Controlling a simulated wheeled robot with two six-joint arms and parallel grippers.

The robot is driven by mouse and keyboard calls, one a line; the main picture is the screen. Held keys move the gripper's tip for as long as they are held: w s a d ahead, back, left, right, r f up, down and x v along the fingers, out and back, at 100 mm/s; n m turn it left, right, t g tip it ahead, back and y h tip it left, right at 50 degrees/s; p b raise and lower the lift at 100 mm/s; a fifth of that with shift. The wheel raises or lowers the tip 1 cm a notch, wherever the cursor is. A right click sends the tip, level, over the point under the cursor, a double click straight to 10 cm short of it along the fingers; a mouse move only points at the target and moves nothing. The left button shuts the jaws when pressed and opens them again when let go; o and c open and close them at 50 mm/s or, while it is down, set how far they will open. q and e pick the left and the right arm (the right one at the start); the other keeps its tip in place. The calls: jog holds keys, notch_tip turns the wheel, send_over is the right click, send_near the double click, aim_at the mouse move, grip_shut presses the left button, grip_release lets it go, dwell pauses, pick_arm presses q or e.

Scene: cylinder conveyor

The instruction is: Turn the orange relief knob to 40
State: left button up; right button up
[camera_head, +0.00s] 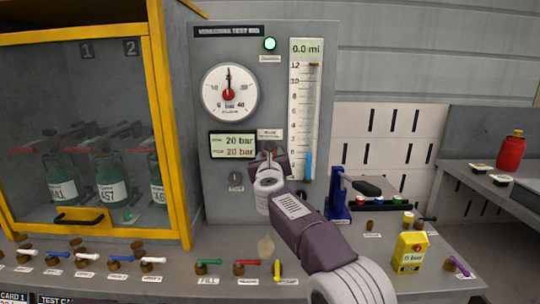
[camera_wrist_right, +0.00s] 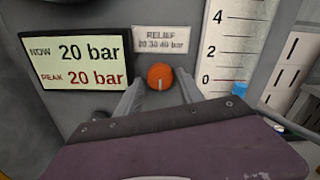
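The orange relief knob (camera_wrist_right: 160,76) is on the grey panel, below a label (camera_wrist_right: 161,40) reading RELIEF 20 30 40 bar. Its white mark points about straight down. My right gripper (camera_wrist_right: 160,84) is open, with one finger on each side of the knob and a small gap showing on both sides. In the head view my right gripper (camera_head: 268,160) reaches the panel and hides the knob. The display (camera_head: 233,146) reads 20 bar now and 20 bar peak. The round gauge (camera_head: 229,92) needle points up near 20. My left gripper is not in view.
The level scale (camera_head: 306,100) is right of the knob. A yellow-framed cabinet (camera_head: 172,120) with green bottles stands left. Colored valve handles, including a red one (camera_head: 246,263), line the bench front. A blue stand (camera_head: 338,195) and yellow meter (camera_head: 411,252) are right.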

jog(key=shift+r, duration=0.1)
jog(key=s+b, duration=0.4)
jog(key=s, duration=0.5)
